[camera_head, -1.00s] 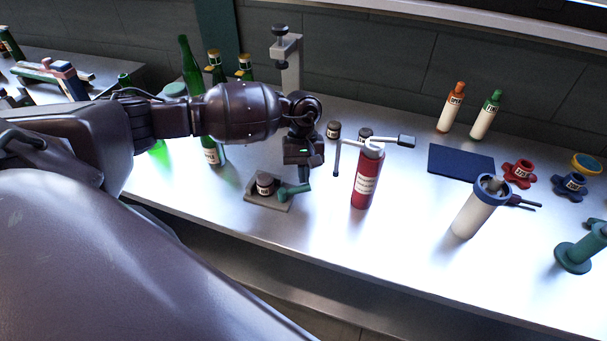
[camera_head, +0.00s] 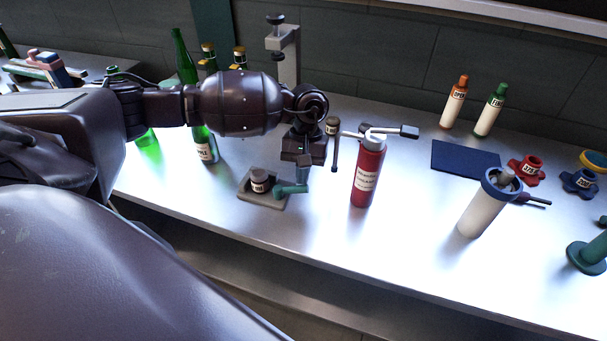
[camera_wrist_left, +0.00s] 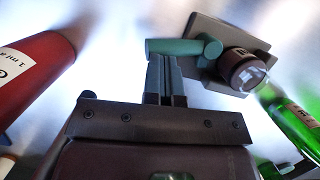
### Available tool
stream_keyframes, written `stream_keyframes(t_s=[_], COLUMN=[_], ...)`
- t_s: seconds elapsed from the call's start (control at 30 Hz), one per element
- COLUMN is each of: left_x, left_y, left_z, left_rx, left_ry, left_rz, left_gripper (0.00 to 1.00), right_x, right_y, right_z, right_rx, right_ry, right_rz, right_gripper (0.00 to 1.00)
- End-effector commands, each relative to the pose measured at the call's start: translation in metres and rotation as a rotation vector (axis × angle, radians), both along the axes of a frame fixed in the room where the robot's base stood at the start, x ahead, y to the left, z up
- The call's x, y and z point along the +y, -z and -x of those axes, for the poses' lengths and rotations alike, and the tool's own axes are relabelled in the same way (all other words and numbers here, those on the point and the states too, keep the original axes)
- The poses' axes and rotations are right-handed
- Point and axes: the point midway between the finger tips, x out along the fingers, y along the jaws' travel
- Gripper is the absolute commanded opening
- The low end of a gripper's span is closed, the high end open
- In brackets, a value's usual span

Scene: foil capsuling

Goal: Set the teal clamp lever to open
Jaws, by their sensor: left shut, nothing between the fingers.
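The teal clamp lever (camera_head: 290,190) sticks out to the right from the grey clamp base (camera_head: 275,204) in the head view, lying low over the table. A small dark labelled jar (camera_head: 258,181) sits in the base. In the left wrist view the lever (camera_wrist_left: 180,47) runs sideways from its round pivot, beside the jar (camera_wrist_left: 242,68). My left gripper (camera_head: 303,178) is shut and empty, pointing down at the lever's free end. In the wrist view its fingertips (camera_wrist_left: 162,60) are right against or just beside the lever; I cannot tell if they touch. My right gripper is not in view.
Green bottles (camera_head: 204,146) and a grey clamp stand (camera_head: 288,62) are behind. The table front is clear.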

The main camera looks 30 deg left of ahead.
Motion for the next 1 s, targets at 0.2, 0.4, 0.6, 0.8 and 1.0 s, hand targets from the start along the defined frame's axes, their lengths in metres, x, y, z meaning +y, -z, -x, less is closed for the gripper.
stream_keyframes(t_s=[0.2, 0.4, 0.6, 0.8, 1.0], left_x=[-0.002, -0.004, -0.005, -0.005, -0.005], left_y=[0.003, 0.002, 0.002, 0.001, 0.001], left_z=[0.003, 0.005, 0.006, 0.006, 0.006], left_rx=[0.001, 0.003, 0.002, 0.002, 0.001], left_ry=[0.061, 0.095, 0.113, 0.119, 0.120], left_rz=[-0.001, -0.001, -0.001, 0.000, 0.000], left_gripper=[0.00, 0.00, 0.00, 0.00, 0.00], right_x=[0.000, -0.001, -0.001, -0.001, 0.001], right_y=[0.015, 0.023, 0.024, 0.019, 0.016], right_z=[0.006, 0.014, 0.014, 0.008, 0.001], right_rx=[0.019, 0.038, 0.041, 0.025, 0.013], right_ry=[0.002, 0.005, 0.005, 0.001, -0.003], right_rz=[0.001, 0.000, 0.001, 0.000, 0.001], right_gripper=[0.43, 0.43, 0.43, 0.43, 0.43])
